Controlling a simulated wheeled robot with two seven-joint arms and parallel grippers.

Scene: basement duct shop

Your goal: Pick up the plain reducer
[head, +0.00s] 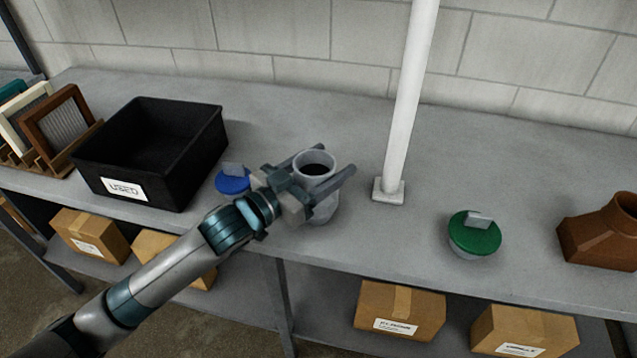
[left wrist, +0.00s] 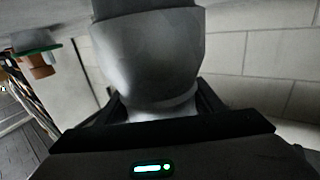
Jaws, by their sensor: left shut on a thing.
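The plain reducer (head: 324,205) is a grey, open-topped tapered piece with a dark round mouth, standing upright at the bench's middle. My left gripper (head: 336,161) reaches in from the left with one finger on each side of it, just below the rim, and is shut on it. In the left wrist view the reducer (left wrist: 150,62) fills the middle between the fingers. Whether its base touches the bench cannot be told. My right gripper is not in view.
A black bin (head: 150,160) labelled "USED" and a blue lid (head: 232,184) are left of the reducer. A white post (head: 405,110) stands close on its right. Farther right are a green-lidded piece (head: 474,236) and a brown fitting (head: 600,235). Framed filters (head: 60,125) stand far left.

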